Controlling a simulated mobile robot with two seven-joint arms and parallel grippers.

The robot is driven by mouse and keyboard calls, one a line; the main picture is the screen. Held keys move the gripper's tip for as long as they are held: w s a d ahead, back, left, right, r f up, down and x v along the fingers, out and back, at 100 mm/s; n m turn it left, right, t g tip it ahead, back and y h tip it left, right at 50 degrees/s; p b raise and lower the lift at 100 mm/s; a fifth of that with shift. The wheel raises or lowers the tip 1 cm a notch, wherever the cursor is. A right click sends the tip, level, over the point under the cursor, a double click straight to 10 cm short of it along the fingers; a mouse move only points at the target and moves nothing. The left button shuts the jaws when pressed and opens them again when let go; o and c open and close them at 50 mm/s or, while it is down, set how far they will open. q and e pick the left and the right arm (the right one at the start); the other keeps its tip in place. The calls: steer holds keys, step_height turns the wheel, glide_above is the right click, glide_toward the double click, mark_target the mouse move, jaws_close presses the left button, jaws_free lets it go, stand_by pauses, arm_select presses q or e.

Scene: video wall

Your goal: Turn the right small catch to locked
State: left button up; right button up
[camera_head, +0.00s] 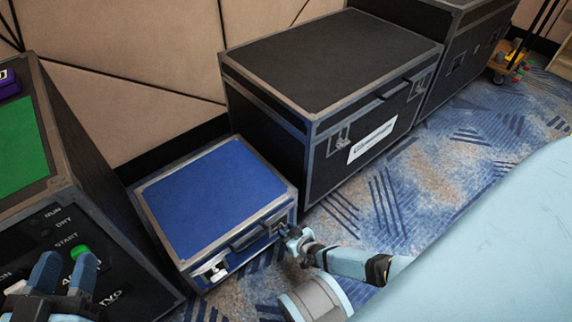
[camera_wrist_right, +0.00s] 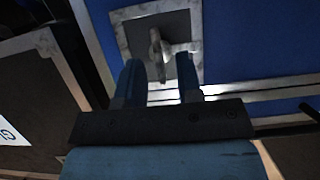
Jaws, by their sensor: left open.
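The blue case (camera_head: 215,195) lies on the carpet with its lid shut. Its right small catch (camera_head: 277,222) is on the front face and partly hidden by my right gripper (camera_head: 297,240). The left catch (camera_head: 210,271) is at the case's front left. My left gripper (camera_head: 65,280) is open and empty, far left.
A large black case (camera_head: 340,90) stands behind and right of the blue case. A black box with a green top (camera_head: 20,145) and buttons stands at the left, close to my left gripper. Patterned carpet (camera_head: 430,170) is clear at the right.

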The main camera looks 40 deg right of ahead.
arm_select(q)
steer(key=shift+w, duration=0.1)
arm_select(e)
steer(key=shift+w+f, duration=0.15)
steer(key=shift+w, duration=0.2)
arm_select(q)
steer(key=shift+r, duration=0.1)
arm_select(e)
steer(key=shift+c, duration=0.5)
jaws_close()
